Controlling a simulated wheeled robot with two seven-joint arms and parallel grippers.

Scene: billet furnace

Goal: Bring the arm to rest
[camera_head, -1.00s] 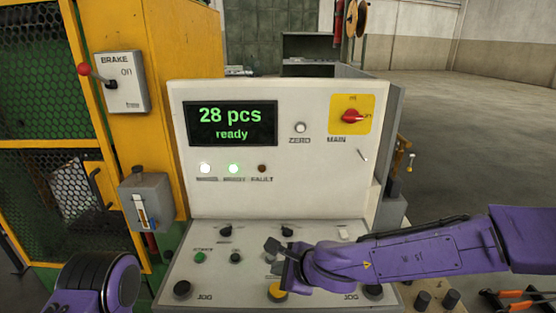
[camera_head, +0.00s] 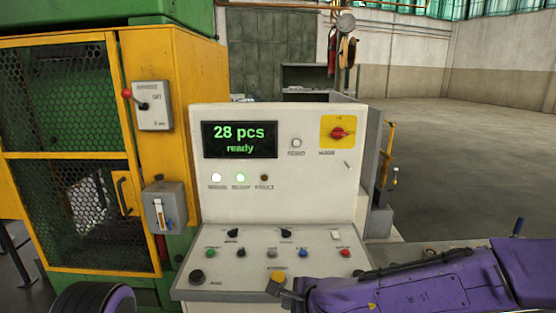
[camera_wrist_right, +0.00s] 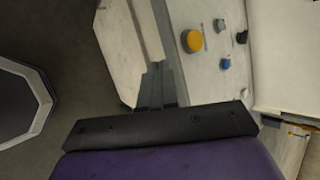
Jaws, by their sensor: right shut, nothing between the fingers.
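My right arm (camera_head: 400,291) comes in from the right, low in front of the control console (camera_head: 330,190). My right gripper (camera_head: 288,294) is small and partly cut off at the bottom of the head view, beside the yellow button (camera_head: 275,287). In the right wrist view the gripper (camera_wrist_right: 158,84) is shut and empty, its dark fingers together near the console's edge. The yellow button (camera_wrist_right: 193,41) and a blue button (camera_wrist_right: 225,64) show to their right. I cannot tell whether the fingers touch the console. A rounded purple link of my left arm shows bottom left; its gripper is out of view.
The console screen (camera_head: 239,140) reads "28 pcs ready". A red main switch (camera_head: 338,132) sits on a yellow plate. A brake box (camera_head: 153,106) and a yellow-framed mesh guard (camera_head: 75,150) stand left. Open floor (camera_head: 470,150) lies to the right.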

